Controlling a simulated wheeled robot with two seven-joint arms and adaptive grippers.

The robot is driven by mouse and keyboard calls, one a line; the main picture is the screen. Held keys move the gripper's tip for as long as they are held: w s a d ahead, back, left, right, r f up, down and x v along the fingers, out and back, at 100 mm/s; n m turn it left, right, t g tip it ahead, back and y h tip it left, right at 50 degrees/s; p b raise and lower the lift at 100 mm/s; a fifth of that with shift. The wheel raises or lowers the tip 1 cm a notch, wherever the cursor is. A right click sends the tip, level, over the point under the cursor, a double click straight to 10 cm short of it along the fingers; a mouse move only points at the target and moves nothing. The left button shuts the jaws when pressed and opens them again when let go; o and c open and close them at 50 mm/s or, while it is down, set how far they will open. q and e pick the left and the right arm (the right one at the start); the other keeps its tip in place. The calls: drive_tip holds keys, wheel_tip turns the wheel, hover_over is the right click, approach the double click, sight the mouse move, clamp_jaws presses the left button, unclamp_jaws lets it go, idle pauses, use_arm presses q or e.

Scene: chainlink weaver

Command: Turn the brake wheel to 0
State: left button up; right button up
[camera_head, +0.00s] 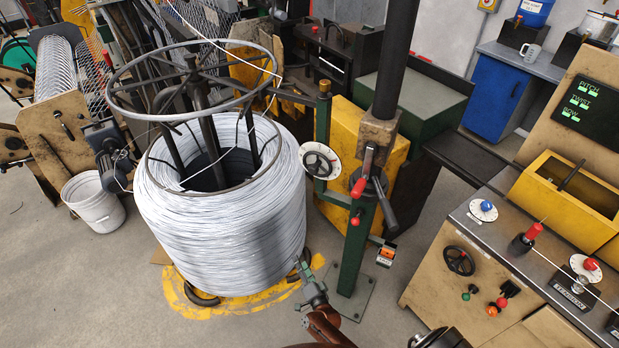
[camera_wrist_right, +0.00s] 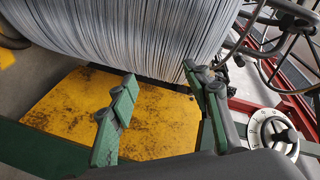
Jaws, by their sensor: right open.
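A black spoked wheel over a white marked dial (camera_head: 319,161), which looks like the brake wheel, is on the green post beside the wire coil. The dial also shows at the right edge of the right wrist view (camera_wrist_right: 272,133); its marks are too small to read for sure. My right gripper (camera_head: 311,287) is low in front of the coil, below and apart from the wheel. Its two green fingers (camera_wrist_right: 160,82) are spread with nothing between them, pointing towards the coil's lower side. My left gripper is not in view.
The green post (camera_head: 357,245) carries a red-knobbed lever (camera_head: 359,187). A console with another black handwheel (camera_head: 460,260) is on the right. Bare floor lies between post and console.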

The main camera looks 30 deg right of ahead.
drive_tip(key=w+d+r+m+t+h, duration=0.1)
drive_tip(key=w+r+m+h, duration=0.25)
drive_tip(key=r, duration=0.35)
drive_tip(key=w+d+r+m+h+b, duration=0.1)
drive_tip(key=w+r+m+h, duration=0.1)
drive_tip(key=r+m, duration=0.35)
drive_tip(key=w+d+r+m+t+h, duration=0.1)
drive_tip(key=w+r+m+h, duration=0.2)
drive_tip(key=r, duration=0.4)
drive_tip(key=m+g+h+b, duration=0.3)
drive_tip(key=m+g, duration=0.6)
drive_tip(key=m, duration=1.3)
approach(312, 172)
drive_tip(key=w+f+h, duration=0.1)
drive_tip(key=p+x, duration=0.1)
drive_tip(key=x, duration=0.5)
drive_tip(key=shift+d, duration=0.4)
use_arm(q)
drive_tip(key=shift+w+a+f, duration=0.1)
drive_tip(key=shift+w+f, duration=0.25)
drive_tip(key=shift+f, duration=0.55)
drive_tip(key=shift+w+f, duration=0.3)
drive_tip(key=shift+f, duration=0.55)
use_arm(e)
drive_tip(key=shift+w+d, duration=0.4)
drive_tip(key=shift+d, duration=0.2)
drive_tip(key=shift+c, duration=0.3)
drive_tip(key=shift+f, duration=0.1)
drive_tip(key=c, duration=1.1)
